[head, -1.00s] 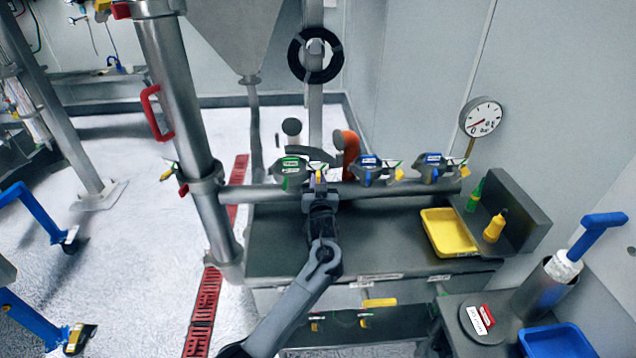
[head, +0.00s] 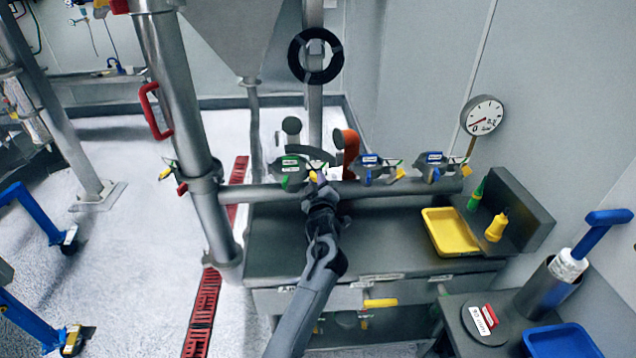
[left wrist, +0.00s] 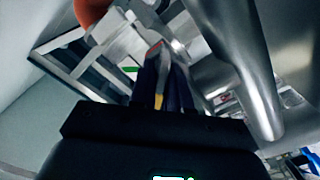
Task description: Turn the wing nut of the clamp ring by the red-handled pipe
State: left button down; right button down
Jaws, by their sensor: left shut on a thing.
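The thick steel pipe (head: 170,75) with the red handle (head: 155,112) stands at the left in the head view. A clamp ring (head: 205,182) is around it, with small yellow and red parts at its left side. A horizontal pipe (head: 400,188) runs right from there. A green-marked clamp (head: 291,172) sits on it. My left gripper (head: 317,184) is at the right side of this clamp, shut on a small yellow part (head: 313,176), apparently its wing nut. The fingers (left wrist: 166,82) largely hide the part in the left wrist view. My right gripper is out of view.
Two blue-marked clamps (head: 371,170) (head: 434,168) sit farther right on the horizontal pipe. An orange bent piece (head: 350,145) rises behind. The bench holds a yellow tray (head: 450,231) and two small bottles (head: 476,193) (head: 496,226). A round gauge (head: 482,115) is at the wall.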

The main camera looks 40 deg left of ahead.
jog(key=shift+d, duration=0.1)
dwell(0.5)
pick_arm(q)
jog(key=c, duration=1.2)
grip_release()
